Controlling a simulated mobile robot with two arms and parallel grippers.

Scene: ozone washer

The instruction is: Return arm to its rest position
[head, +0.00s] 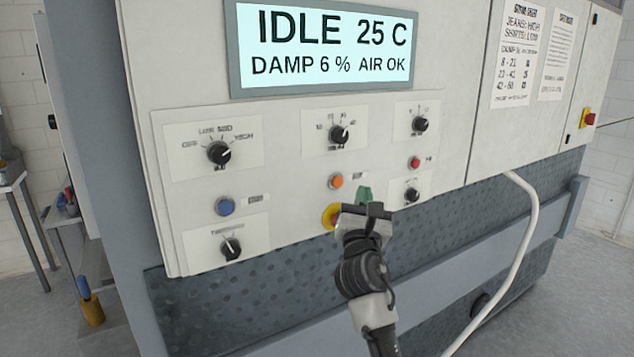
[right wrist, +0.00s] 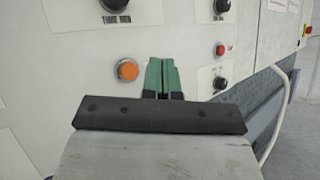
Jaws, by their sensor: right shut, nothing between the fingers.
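My right gripper (head: 364,194) is in front of the lower middle of the washer's control panel (head: 290,230). Its green fingertips are together with nothing between them; they also show in the right wrist view (right wrist: 161,76). The fingertips appear just right of and below the orange button (head: 336,181), which is in the right wrist view too (right wrist: 128,69). Whether they touch the panel is hard to tell. The gripper partly hides a red and yellow button (head: 331,216). The display (head: 330,50) reads IDLE 25 C, DAMP 6 %, AIR OK. My left gripper is not in view.
Several black knobs, such as the upper left one (head: 219,153), a blue button (head: 225,206) and a red button (head: 414,163) stick out of the panel. A white hose (head: 519,255) runs down at the right. A side table (head: 14,181) stands at the left.

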